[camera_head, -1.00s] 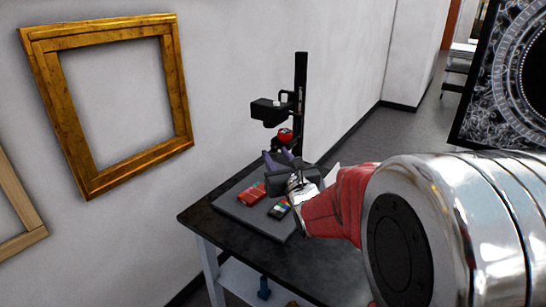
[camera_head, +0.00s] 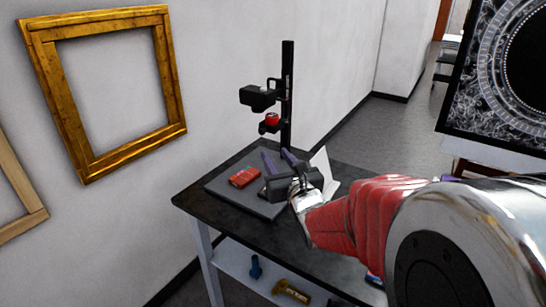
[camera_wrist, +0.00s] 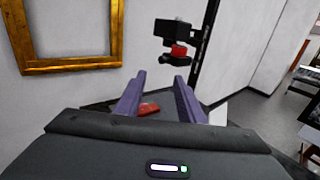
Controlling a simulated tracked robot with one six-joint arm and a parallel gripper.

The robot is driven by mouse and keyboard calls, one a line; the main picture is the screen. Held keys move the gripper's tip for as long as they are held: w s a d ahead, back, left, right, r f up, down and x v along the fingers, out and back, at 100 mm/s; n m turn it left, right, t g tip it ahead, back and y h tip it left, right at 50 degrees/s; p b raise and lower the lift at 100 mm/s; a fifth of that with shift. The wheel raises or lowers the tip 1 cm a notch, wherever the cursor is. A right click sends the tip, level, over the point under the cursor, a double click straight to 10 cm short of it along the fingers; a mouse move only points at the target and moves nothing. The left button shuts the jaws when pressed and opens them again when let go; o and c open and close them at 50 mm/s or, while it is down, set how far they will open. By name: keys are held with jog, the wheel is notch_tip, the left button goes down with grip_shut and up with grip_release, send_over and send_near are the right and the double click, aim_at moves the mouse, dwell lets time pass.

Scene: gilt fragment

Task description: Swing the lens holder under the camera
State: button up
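The black camera (camera_head: 258,97) is mounted on a tall black column. The lens holder, a red-topped piece on a short black arm (camera_head: 271,122), hangs from the same column below the camera and slightly to its right. In the wrist view the camera (camera_wrist: 172,28) and the red lens holder (camera_wrist: 180,50) show ahead, above my fingers. I cannot tell whether the holder is exactly in line with the camera. My gripper (camera_head: 277,157) has its purple fingers spread and empty, below the lens holder and apart from it. It also shows in the wrist view (camera_wrist: 160,92).
A dark table (camera_head: 235,225) carries a grey board (camera_head: 219,187) with a red box (camera_head: 244,177). A white sheet (camera_head: 322,170) stands behind my gripper. A patterned panel (camera_head: 465,100) stands right.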

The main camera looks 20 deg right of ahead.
jog(key=shift+c, duration=0.4)
